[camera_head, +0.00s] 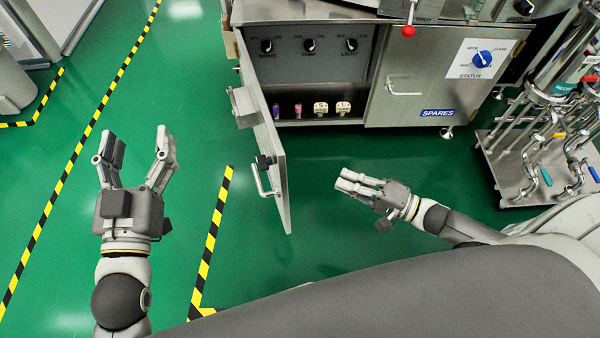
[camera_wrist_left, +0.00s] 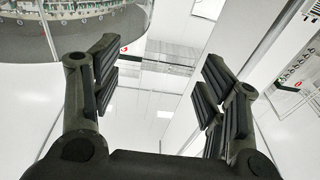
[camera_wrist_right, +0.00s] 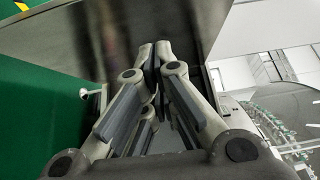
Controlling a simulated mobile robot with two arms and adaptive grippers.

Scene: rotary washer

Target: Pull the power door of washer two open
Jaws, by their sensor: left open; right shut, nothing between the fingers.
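The power door (camera_head: 262,150) of the washer cabinet (camera_head: 330,70) stands swung wide open on its left side, with a bar handle (camera_head: 262,180) near its free edge. In the right wrist view a dark panel, probably the door (camera_wrist_right: 110,40), lies beyond the shut fingers. My left gripper (camera_head: 140,150) is open and empty, left of the door, with its fingers pointing away from me.
A closed SPARES door (camera_head: 410,100) with a handle is at right, beside a STATUS dial (camera_head: 482,58). A metal rack of pipes and valves (camera_head: 540,150) stands at far right. Small bottles and fittings sit on the cabinet's lower shelf. Green floor between the door and striped tape is clear.

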